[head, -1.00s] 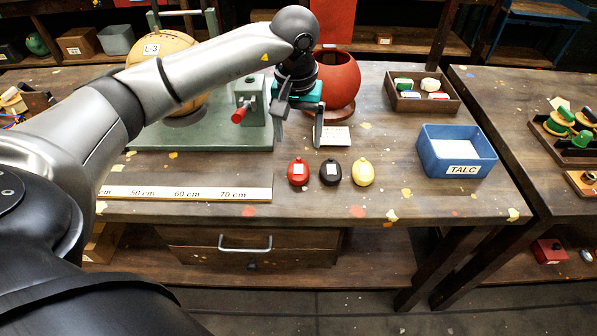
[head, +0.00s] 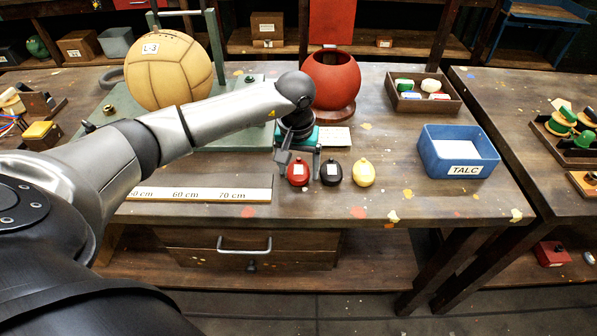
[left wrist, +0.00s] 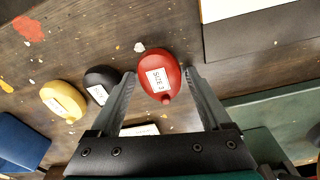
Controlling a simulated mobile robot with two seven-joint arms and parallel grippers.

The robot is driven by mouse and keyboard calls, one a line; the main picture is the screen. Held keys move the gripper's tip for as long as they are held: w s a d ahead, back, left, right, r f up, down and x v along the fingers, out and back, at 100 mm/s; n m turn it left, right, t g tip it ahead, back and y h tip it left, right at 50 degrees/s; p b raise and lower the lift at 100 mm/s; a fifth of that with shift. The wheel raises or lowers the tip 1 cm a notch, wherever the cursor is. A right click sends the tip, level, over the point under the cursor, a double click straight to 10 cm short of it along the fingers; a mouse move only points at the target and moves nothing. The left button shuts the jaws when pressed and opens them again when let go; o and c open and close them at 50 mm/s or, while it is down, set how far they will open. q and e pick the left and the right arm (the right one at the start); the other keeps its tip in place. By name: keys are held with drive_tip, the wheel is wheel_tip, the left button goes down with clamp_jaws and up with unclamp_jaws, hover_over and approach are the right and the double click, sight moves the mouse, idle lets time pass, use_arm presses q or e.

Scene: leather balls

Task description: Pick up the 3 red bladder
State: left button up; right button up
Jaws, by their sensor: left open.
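The red bladder (head: 298,172) lies on the workbench at the left end of a row of three. Its label reads "SIZE 3" in the left wrist view (left wrist: 158,75). My left gripper (head: 299,164) is open and low over the bench at the red bladder. In the left wrist view its two fingers (left wrist: 157,77) stand on either side of the red bladder, with the tips about level with it. I cannot tell whether a finger touches it. The black bladder (head: 331,172) lies just right of it, then the yellow bladder (head: 364,173). My right gripper is not in view.
A measuring strip (head: 200,195) lies left of the bladders. A white card (head: 335,137) lies behind them. A blue TALC box (head: 456,150) stands to the right. A red round bowl (head: 332,80) and a tan ball (head: 168,72) on a green base stand behind. The bench front is clear.

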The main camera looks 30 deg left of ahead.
sight(298, 168)
use_arm(q)
drive_tip(key=c, duration=1.2)
drive_tip(key=shift+o, duration=0.2)
drive_tip(key=shift+r, duration=0.15)
wheel_tip(298, 168, up, 20)
drive_tip(key=p, duration=0.2)
